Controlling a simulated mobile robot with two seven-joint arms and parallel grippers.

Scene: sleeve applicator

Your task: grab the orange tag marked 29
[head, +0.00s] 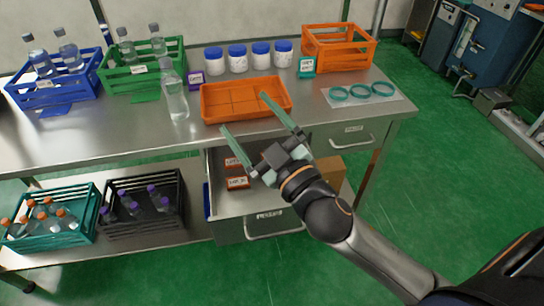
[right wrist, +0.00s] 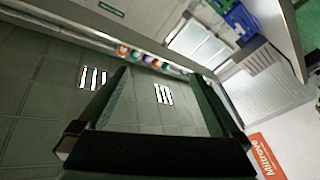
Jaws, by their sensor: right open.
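Two small orange tags with white labels lie in the open drawer under the bench: one farther back (head: 233,163) and one nearer the front (head: 238,183). Their markings are too small to read, so I cannot tell which is 29. My right gripper (head: 244,112) is open and empty, above the drawer and in front of the orange tray. Its wrist and hand cover part of the drawer. The right wrist view shows the open fingers (right wrist: 158,74) with no tag between them. My left gripper is not in view.
The orange tray (head: 206,112), a clear bottle (head: 175,98), white jars (head: 237,58) and teal rings (head: 338,94) stand on the bench. The drawer's front (head: 262,226) sticks out above the lower shelf. An orange sign (right wrist: 267,155) shows in the right wrist view.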

